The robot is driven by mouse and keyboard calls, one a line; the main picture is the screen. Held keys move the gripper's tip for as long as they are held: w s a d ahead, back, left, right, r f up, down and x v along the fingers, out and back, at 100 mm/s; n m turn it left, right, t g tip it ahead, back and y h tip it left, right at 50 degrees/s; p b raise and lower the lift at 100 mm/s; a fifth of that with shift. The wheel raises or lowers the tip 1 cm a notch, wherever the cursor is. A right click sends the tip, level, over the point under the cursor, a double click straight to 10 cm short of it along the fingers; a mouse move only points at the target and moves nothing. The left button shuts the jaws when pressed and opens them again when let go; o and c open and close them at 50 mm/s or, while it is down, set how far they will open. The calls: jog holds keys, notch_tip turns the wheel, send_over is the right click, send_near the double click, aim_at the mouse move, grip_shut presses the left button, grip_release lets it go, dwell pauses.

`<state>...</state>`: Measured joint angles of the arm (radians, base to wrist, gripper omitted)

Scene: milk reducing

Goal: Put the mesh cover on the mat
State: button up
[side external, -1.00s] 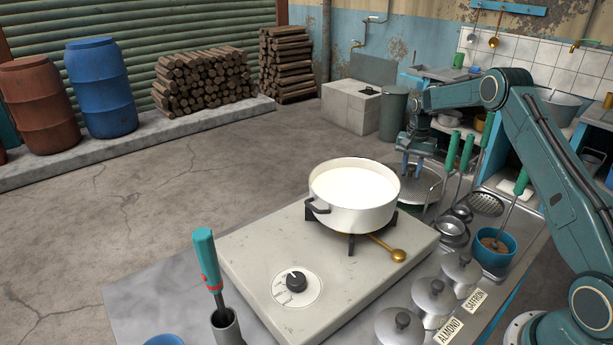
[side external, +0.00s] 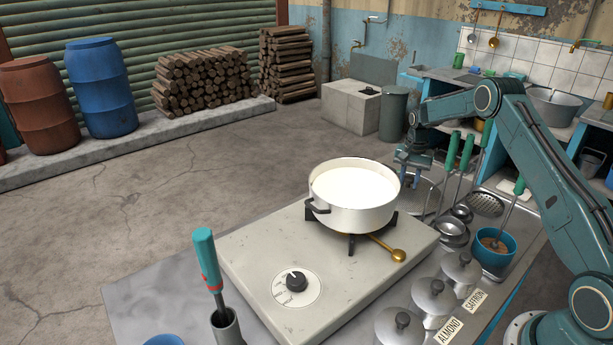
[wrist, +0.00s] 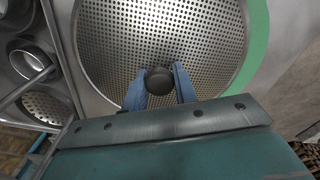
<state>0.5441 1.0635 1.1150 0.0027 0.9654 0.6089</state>
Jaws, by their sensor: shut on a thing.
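The mesh cover (wrist: 205,40) is a round, grey perforated disc with a dark knob (wrist: 158,80) at its middle. My gripper (wrist: 160,84) has its two blue fingers shut on this knob, one on each side. In the side view my gripper (side external: 409,180) is low behind the white pot, which hides part of the cover. A green band, apparently the edge of the mat (wrist: 259,40), curves around the cover's right side in the wrist view. I cannot tell whether the cover touches the mat.
The white pot (side external: 352,215) of milk stands on the stove (side external: 330,280) just in front of my gripper. Green-handled utensils (side external: 460,165) stand upright close to the right. Metal bowls (side external: 452,232), a blue pot (side external: 494,250) and lidded tins (side external: 432,297) line the right side.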

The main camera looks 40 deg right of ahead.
aim_at(410, 178)
jog(key=o, duration=1.1)
jog(key=shift+f, duration=0.1)
jog(key=shift+c, duration=0.2)
notch_tip(410, 178, up, 12)
jog(key=shift+r, duration=0.2)
